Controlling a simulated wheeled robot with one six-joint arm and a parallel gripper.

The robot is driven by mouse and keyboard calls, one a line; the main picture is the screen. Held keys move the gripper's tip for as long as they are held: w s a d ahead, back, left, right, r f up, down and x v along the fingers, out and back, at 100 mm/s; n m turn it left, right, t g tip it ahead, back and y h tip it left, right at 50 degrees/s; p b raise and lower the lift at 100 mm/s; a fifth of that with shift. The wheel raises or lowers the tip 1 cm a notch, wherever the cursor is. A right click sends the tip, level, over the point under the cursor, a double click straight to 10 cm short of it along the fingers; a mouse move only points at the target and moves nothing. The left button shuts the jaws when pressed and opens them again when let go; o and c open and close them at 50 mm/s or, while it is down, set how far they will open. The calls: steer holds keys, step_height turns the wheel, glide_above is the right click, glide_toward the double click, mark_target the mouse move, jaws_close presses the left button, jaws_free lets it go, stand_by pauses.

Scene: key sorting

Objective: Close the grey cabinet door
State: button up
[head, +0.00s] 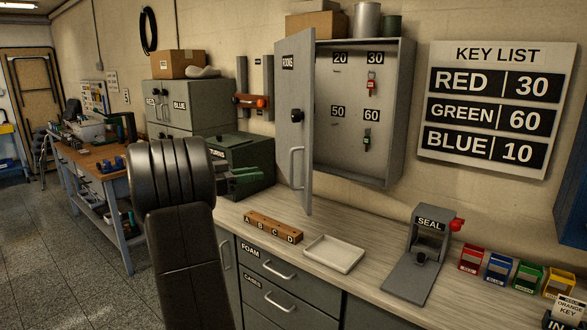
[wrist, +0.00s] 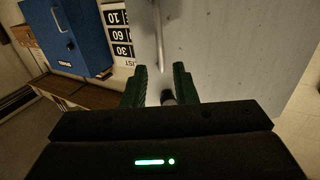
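The grey cabinet (head: 400,110) hangs on the wall with its door (head: 307,140) swung wide open at its left side. The door has a "ROOMS" label, a dark knob (head: 297,116) and a pale bar handle (head: 297,168). My gripper (head: 250,175) is left of the door, with a gap between them in the head view. In the upside-down wrist view its green fingers (wrist: 163,82) are apart, with a dark round part, apparently the knob (wrist: 167,97), showing between them. The door face (wrist: 230,50) and the handle (wrist: 158,40) lie beyond. The fingers hold nothing that I can see.
A red key (head: 371,84) and a green key (head: 367,138) hang inside the cabinet. The counter below bears a lettered wooden block (head: 273,227), a white tray (head: 334,254) and a seal press (head: 420,250). A green box (head: 240,160) stands behind my gripper.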

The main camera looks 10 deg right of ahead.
steer(key=p, duration=0.2)
glide_above(291, 187)
steer(key=shift+w+d, duration=0.1)
steer(key=shift+w, duration=0.2)
jaws_close()
